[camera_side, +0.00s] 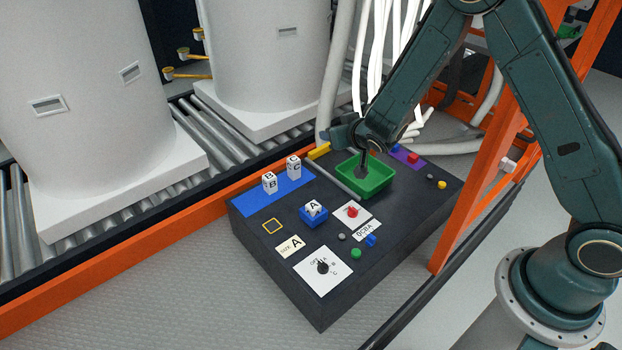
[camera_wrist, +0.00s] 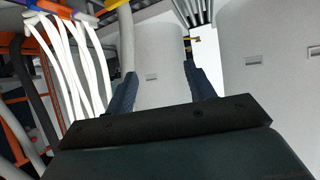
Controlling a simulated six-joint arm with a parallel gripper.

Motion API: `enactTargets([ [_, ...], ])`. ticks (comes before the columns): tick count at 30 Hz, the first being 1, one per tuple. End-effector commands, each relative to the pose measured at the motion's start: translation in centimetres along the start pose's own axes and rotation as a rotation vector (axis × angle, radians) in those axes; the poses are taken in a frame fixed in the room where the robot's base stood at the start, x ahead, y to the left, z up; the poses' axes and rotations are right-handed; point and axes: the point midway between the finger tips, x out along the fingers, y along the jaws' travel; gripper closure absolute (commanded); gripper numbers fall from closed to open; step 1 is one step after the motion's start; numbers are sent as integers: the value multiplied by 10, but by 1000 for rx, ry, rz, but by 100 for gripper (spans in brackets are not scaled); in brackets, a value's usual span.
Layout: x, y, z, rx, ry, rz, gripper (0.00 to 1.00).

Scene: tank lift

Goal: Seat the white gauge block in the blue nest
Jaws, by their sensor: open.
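A white gauge block marked A (camera_side: 314,207) is at the blue nest (camera_side: 313,220) near the middle of the dark panel. Its upper part shows above the nest, and I cannot tell how deep or level it sits. Two more white blocks, one marked B (camera_side: 269,182) and one apparently marked C (camera_side: 293,167), stand upright on a blue mat (camera_side: 251,198). My gripper (camera_side: 337,138) is over the panel's back edge near the green tray, apart from the blocks. Its two fingers are spread and empty in the wrist view (camera_wrist: 160,75), pointing towards the white tanks.
A green tray (camera_side: 383,184) lies below my wrist. A red button (camera_side: 352,211), a rotary selector (camera_side: 322,267) and a "SIZE A" card (camera_side: 290,246) are on the panel. Rollers with white tanks (camera_side: 85,85) stand behind. Orange posts (camera_side: 470,180) and white hoses (camera_wrist: 75,60) are close by.

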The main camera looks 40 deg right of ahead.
Motion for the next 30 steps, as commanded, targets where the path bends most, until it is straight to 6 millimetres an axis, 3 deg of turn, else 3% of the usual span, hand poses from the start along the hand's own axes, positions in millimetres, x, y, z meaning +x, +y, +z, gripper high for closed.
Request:
enactTargets([
  [6, -39, 15, -36, 32, -61, 33, 46],
  [15, -100, 32, -65, 56, -161, 40, 46],
  [30, -219, 51, -77, 35, -327, -24, 46],
])
